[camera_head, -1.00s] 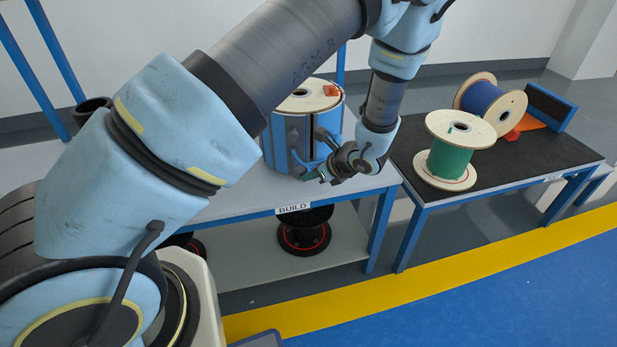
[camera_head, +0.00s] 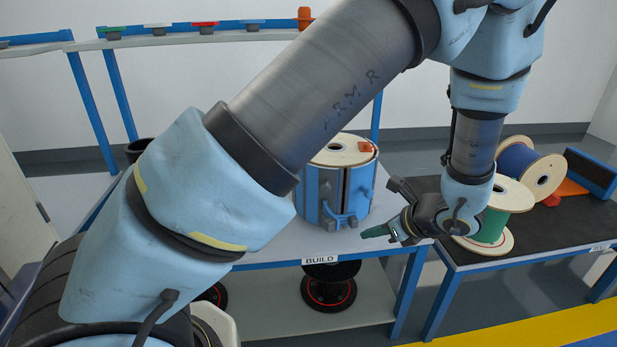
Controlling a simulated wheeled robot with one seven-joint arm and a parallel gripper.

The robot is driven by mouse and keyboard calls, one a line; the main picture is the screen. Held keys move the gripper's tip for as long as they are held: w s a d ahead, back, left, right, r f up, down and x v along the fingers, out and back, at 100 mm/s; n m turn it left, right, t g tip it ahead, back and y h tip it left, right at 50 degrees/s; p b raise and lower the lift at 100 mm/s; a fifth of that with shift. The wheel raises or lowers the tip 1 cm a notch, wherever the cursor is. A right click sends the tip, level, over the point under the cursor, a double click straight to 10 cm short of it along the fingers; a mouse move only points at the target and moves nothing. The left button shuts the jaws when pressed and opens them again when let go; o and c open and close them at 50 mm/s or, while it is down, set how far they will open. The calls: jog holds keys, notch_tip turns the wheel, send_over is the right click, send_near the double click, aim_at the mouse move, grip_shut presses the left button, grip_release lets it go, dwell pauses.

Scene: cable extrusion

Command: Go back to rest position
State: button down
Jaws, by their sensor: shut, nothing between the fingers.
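My gripper (camera_head: 376,233) is at the end of my blue and grey arm, over the front right part of the table labelled BUILD (camera_head: 262,254). Its fingers point left and are closed with nothing held. A blue machine (camera_head: 325,195) with a wooden flange on top and an orange piece stands on that table, left of my gripper and apart from it. My upper arm hides part of the table and the machine's left side.
On the dark-topped table (camera_head: 580,222) at right are a green spool (camera_head: 491,226), partly behind my arm, a blue spool (camera_head: 516,160) and an orange piece (camera_head: 567,189). A rack shelf (camera_head: 180,38) stands behind. Black reels (camera_head: 329,290) sit below.

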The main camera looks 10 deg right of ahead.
jog(key=w+a+r+n+g+h+p, duration=0.1)
jog(key=a+r+n, duration=0.4)
jog(key=a+n, duration=0.5)
jog(key=w+a+r+n+g+h, duration=0.1)
jog(key=a+r+n+g, duration=0.2)
jog(key=a+n, duration=0.7)
jog(key=w+a+r+n+g+h+p, duration=0.1)
jog(key=a+r+n+g+h, duration=0.1)
jog(key=a+r+n, duration=0.4)
jog(key=a+n, duration=0.4)
jog(key=a, duration=0.4)
jog(key=shift+w+r+g+p, duration=0.2)
jog(key=shift+r+g+p, duration=0.1)
jog(key=shift+r+p, duration=0.05)
jog(key=c, duration=1.5)
grip_release()
